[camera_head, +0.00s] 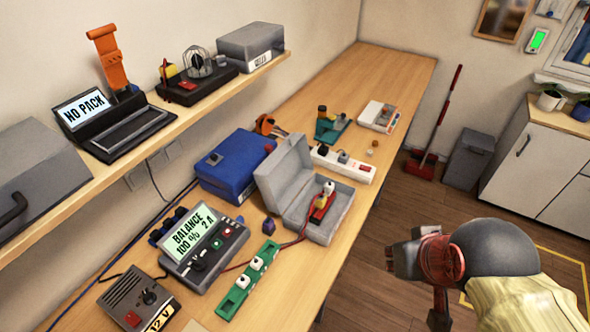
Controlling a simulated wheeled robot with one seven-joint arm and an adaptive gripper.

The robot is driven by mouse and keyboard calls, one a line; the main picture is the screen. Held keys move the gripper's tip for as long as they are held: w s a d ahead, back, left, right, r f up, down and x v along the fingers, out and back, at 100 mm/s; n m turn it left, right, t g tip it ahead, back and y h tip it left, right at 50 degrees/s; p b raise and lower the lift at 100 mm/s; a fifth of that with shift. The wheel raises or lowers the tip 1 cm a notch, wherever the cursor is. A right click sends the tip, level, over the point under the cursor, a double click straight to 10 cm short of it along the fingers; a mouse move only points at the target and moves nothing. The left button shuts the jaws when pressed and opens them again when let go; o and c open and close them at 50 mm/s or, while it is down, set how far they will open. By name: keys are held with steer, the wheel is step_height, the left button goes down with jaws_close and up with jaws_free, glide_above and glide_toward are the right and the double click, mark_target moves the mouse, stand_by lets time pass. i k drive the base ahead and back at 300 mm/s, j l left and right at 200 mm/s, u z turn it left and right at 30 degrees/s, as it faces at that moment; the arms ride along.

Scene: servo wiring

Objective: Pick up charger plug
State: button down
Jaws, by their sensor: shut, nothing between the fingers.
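A white power strip (350,166) lies on the workbench behind the open grey case. A small dark plug (323,151) and a greyish plug (342,157) sit at its left end; I cannot tell which is the charger plug. A charger (205,248) with a lit screen reading "BALANCE" stands nearer, at the left. My gripper (392,258) is shut and empty at the right, in front of the power strip and apart from it. It points left, near the bench's right edge.
A blue case (232,167) and a green strip (238,292) are nearby. A shelf (200,105) overhangs the left. The far bench end (385,65) is clear.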

mark_target(320, 201)
steer(key=i+l+u, duration=0.1)
steer(key=i, duration=0.3)
steer(key=i+l+u, duration=0.15)
steer(key=i+l, duration=0.2)
steer(key=i, duration=0.05)
